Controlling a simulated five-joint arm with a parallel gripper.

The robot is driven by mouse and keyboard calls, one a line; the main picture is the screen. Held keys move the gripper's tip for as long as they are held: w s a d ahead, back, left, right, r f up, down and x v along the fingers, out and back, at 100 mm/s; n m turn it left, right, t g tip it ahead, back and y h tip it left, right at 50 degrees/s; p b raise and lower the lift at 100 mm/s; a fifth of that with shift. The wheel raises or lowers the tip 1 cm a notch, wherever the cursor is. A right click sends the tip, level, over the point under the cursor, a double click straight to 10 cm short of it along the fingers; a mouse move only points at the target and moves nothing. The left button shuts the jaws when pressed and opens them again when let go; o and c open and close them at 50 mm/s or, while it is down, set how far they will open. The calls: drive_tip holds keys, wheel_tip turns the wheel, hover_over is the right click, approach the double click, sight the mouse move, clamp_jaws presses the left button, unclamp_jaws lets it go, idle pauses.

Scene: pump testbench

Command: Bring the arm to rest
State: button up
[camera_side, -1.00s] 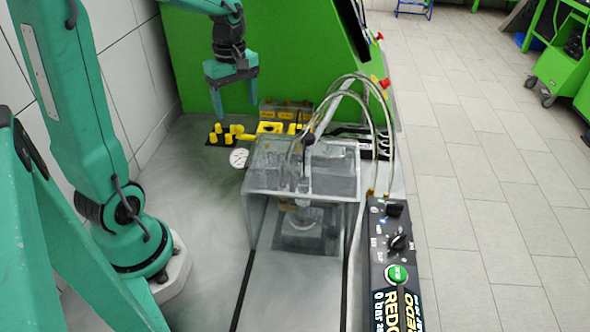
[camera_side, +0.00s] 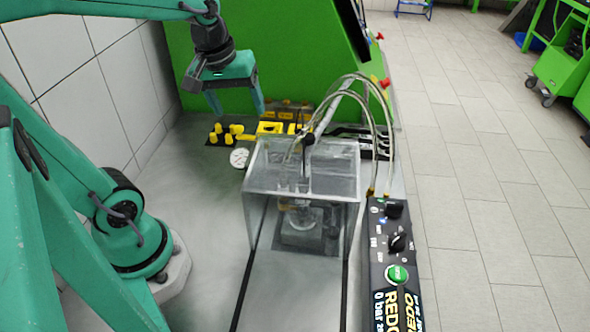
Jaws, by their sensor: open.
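My gripper (camera_side: 238,106) hangs from the arm at the upper left of the middle, in front of the green panel (camera_side: 290,50). It points down, and its two fingers are spread apart with nothing between them. It is above the bench, near the yellow fittings (camera_side: 225,133), and looks clear of them. My arm reaches in from the left, with its upper link across the top left of the view.
A clear box (camera_side: 258,215) covers a pump unit in the middle. Hoses (camera_side: 375,125) arch over its right side. A black control panel (camera_side: 392,240) with a green button (camera_side: 397,275) stands right of it. A round gauge (camera_side: 239,158) lies left. The bench front is bare.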

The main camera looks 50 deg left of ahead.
drive_tip(key=s+d+r+m+t, duration=0.1)
drive_tip(key=s+d+m+t, duration=0.1)
drive_tip(key=s+d+m, duration=0.3)
drive_tip(key=shift+s+d+m+t+h, duration=0.2)
drive_tip(key=shift+d+m+t+h, duration=0.15)
drive_tip(key=shift+m, duration=1.55)
